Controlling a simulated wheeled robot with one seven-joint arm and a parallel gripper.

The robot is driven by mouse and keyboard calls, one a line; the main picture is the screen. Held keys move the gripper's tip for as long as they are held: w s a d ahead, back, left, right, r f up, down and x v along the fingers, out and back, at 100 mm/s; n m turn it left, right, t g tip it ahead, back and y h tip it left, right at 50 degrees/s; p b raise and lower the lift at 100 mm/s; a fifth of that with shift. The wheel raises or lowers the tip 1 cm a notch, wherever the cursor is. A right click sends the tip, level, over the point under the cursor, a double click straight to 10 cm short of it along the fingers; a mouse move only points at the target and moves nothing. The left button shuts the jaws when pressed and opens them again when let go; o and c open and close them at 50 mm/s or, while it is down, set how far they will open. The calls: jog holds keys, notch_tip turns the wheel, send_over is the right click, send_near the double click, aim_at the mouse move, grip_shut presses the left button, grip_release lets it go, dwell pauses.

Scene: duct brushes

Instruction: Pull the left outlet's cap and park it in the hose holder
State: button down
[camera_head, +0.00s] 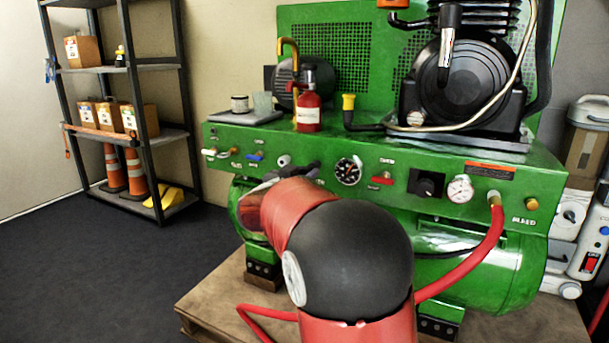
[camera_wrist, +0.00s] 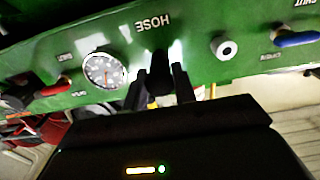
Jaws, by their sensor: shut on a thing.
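My gripper (camera_wrist: 160,88) is shut on a small black piece (camera_wrist: 160,68) at the green panel (camera_wrist: 195,60), beside the upside-down HOSE label. The piece looks like a cap, but its shape and whether it touches the panel are unclear. In the head view my gripper (camera_head: 308,171) is dark and partly hidden by my red and black arm. A round white fitting (camera_wrist: 224,47) with a dark centre sits to the right of my fingers in the wrist view. It is left of them in the head view (camera_head: 284,160). Small pale fittings (camera_head: 209,152) sit at the panel's left end.
A red hose (camera_head: 490,245) hangs at the right. A red bottle (camera_head: 309,108) stands above the panel. Shelves (camera_head: 135,70) stand at the far left, with open floor between.

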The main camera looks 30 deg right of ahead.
jog(key=shift+w+d, duration=0.25)
jog(key=shift+d, duration=0.15)
jog(key=c, duration=1.1)
grip_release()
jog(key=shift+o, duration=0.2)
jog(key=v, duration=0.7)
jog(key=shift+s+a, duration=0.2)
jog(key=shift+a, duration=0.15)
